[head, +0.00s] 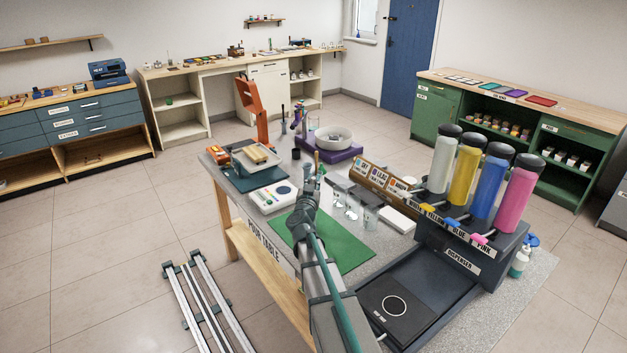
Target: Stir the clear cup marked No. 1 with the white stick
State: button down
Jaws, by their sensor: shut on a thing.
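My gripper (317,172) is over the grey pour table, near the far edge of the green mat (340,245). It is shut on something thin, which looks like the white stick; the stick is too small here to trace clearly. Several clear cups (352,207) stand in a group just right of my gripper and wrist. I cannot read which cup is No. 1. My wrist and forearm hide part of the table and mat. I cannot tell whether the stick's tip is inside a cup.
Right of the cups are a dispenser (460,255) with several coloured bottles and a labelled wooden rack (385,182). A white bowl (333,138) on a purple base and an orange stand (256,110) are behind. The green mat is bare.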

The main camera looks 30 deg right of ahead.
jog(key=shift+w+f+b, duration=0.15)
jog(key=shift+f+b, duration=0.6)
jog(key=shift+f, duration=0.7)
jog(key=shift+w+f+b, duration=0.15)
jog(key=shift+f+b, duration=0.55)
jog(key=shift+f, duration=0.75)
jog(key=shift+w, duration=0.1)
